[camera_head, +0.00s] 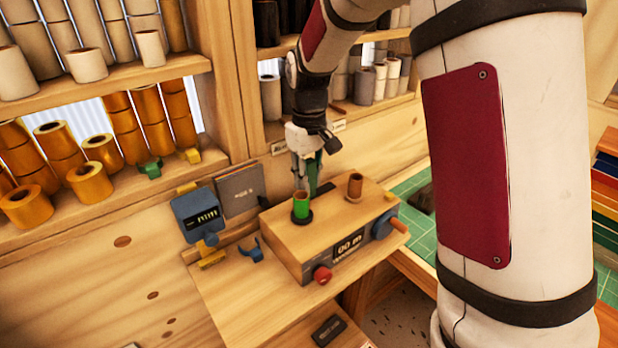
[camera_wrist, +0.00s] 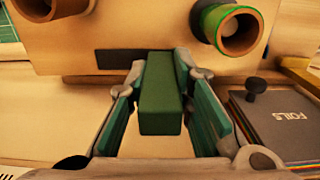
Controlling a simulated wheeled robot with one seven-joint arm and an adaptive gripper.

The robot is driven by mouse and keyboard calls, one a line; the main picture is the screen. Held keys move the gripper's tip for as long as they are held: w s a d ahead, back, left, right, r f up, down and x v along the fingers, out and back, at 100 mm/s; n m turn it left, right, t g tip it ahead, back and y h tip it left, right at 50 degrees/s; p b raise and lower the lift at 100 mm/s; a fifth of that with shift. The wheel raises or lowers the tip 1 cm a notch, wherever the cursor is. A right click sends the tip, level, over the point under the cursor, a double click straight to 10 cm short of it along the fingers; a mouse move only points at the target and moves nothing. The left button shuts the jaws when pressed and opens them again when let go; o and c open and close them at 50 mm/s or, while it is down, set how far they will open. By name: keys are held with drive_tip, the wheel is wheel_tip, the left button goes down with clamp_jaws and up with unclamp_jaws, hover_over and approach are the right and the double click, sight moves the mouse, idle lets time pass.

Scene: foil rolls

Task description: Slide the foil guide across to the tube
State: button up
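The foil guide appears to be the green block (camera_wrist: 160,100) on the wooden machine, beside a dark slot (camera_wrist: 120,60) in its top. My gripper (camera_wrist: 160,62) points down at it, with one green-padded finger on each side of the block. The fingers look open, with small gaps beside the block; contact at the far tips is unclear. In the head view my gripper (camera_head: 308,165) is behind the machine's top. A brown tube (camera_head: 355,186) stands at the right of the machine and a green roll (camera_head: 301,206) at the left; both show in the wrist view, mirrored in order.
The machine (camera_head: 285,250) has a red knob (camera_head: 322,274) and a blue crank (camera_head: 384,224) in front. A blue device (camera_head: 198,213) and a dark foils book (camera_head: 240,190) stand left of it. Shelves of rolls line the wall behind. A green mat (camera_head: 408,212) lies right.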

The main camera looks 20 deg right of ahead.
sight(325, 187)
drive_tip(key=shift+w+d+b, duration=0.15)
drive_tip(key=shift+w+d, duration=0.1)
drive_tip(key=shift+d, duration=0.5)
drive_tip(key=shift+w+d+b, duration=0.2)
drive_tip(key=shift+w+d, duration=0.1)
drive_tip(key=shift+d, duration=0.45)
drive_tip(key=shift+w+d+b, duration=0.15)
drive_tip(key=shift+w+d, duration=0.1)
drive_tip(key=shift+d, duration=0.5)
clamp_jaws()
drive_tip(key=shift+d, duration=0.35)
drive_tip(key=shift+w, duration=0.1)
drive_tip(key=o, duration=0.9)
unclamp_jaws()
drive_tip(key=shift+d, duration=0.1)
drive_tip(key=shift+r, duration=0.15)
wheel_tip(325, 187, up, 12)
